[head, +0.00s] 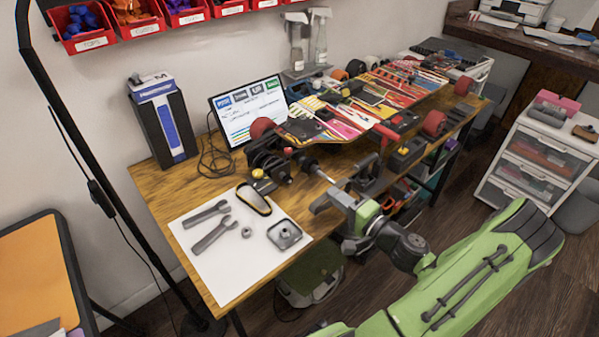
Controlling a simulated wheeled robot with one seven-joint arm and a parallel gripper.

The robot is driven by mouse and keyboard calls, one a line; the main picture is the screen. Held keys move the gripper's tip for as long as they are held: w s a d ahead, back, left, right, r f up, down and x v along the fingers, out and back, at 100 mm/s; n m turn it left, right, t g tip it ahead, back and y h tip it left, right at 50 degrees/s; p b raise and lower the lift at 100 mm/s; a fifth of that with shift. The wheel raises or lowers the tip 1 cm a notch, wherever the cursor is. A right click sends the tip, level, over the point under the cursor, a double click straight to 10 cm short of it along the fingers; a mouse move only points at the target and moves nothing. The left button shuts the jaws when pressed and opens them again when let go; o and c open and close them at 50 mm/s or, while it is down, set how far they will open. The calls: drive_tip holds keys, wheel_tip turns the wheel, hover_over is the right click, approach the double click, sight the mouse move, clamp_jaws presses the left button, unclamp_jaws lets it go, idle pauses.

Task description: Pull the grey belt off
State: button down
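I cannot clearly make out a grey belt. A dark loop with a yellowish edge, belt-like, (254,200) lies on the white mat (205,270). The skateboard (350,110) lies wheels up on the wooden bench, with a dark drive assembly (268,158) at its near left end. A bare silver shaft (322,175) sticks out there towards my gripper. My gripper (325,201) is above the bench's front edge, just below and right of that shaft. Its fingers point left; their gap and anything between them cannot be made out.
Two wrenches (212,231), a small nut (247,232) and a square grey part (285,235) lie on the mat. A tablet (250,108) and a boxed device (162,122) stand behind. A dark stand (370,177) is close beyond my gripper. A drawer unit (535,165) stands right.

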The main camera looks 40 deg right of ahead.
drive_tip(key=shift+s, duration=0.25)
drive_tip(key=s+r+p, duration=0.6)
drive_tip(key=r, duration=0.1)
idle(0.6)
drive_tip(key=shift+d, duration=0.1)
